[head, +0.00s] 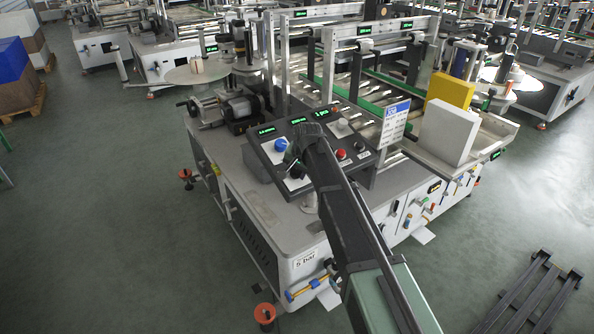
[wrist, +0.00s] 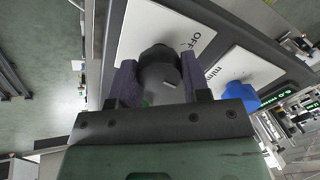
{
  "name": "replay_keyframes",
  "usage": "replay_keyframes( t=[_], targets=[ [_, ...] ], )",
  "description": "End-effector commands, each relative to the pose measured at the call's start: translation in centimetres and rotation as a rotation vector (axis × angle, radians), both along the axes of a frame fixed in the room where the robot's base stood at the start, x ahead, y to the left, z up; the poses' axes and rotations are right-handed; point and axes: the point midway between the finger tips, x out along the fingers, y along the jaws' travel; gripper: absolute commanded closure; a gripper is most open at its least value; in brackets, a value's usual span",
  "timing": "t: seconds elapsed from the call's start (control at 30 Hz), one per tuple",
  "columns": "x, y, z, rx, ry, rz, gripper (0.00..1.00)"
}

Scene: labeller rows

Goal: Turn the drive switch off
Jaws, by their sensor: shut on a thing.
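The drive switch is a black rotary knob (wrist: 160,72) on a white plate marked OFF in the wrist view. My gripper (wrist: 158,85) has its two fingers on either side of the knob and is shut on it. A short pale mark shows on the knob's face; which position it points to is hard to tell. In the head view, my gripper (head: 300,150) is at the left part of the dark control panel (head: 265,152), and my arm partly covers the panel and the switch.
A blue knob (wrist: 240,95) is close beside the gripper, and also shows in the head view (head: 281,145). A red button (head: 341,154) and a black one are further right. A white box (head: 446,132) and yellow box (head: 450,90) stand behind.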

Motion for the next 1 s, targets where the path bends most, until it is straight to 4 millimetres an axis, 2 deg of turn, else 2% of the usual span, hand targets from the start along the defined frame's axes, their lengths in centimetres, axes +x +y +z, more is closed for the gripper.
replay_keyframes(
  t=[0.7, 1.0],
  targets=[
    [0.02, 0.12, 0.03, -0.192, -0.125, 0.63, 0.8],
    [0.0, 0.15, 0.03, -0.253, -0.165, 0.83, 0.8]
  ],
)
